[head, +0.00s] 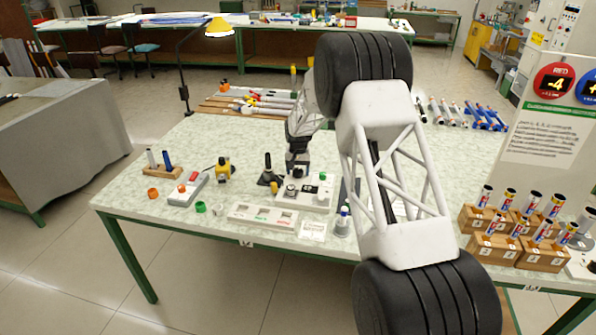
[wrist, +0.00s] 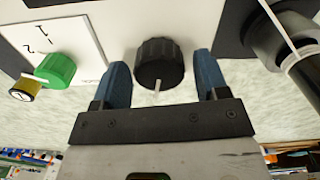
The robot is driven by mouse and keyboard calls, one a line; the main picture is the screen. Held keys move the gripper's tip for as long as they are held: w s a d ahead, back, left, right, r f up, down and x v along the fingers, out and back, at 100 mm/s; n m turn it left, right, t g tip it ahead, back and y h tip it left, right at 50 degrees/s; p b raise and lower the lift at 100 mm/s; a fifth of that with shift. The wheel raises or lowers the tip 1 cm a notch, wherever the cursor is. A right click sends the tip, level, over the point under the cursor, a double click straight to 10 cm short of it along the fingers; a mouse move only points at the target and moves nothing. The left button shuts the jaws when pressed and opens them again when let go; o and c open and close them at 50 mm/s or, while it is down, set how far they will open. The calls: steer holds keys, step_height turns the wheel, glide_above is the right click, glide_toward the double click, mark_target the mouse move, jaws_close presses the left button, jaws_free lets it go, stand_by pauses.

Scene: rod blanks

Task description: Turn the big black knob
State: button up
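The big black knob (wrist: 158,60) has a ribbed rim and a white pointer line. It sits on a white panel (wrist: 112,18) in the wrist view. My gripper (wrist: 162,72) is open, with one blue finger on each side of the knob. A gap shows between each finger and the knob, so neither appears to touch it. In the head view my gripper (head: 297,172) is low over the white device (head: 316,201) on the table; the knob is hard to make out there.
A smaller green knob (wrist: 57,69) is left of the black knob, beside a scale marked 1 and 2. A dark cylindrical part (wrist: 268,38) stands close on the right. In the head view, a black stand (head: 268,172) is left of the device and wooden tube racks (head: 497,248) are far right.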

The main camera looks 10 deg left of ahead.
steer(key=c, duration=0.8)
steer(key=shift+s+a+n, duration=0.1)
steer(key=shift+n, duration=1.9)
steer(key=o, duration=0.9)
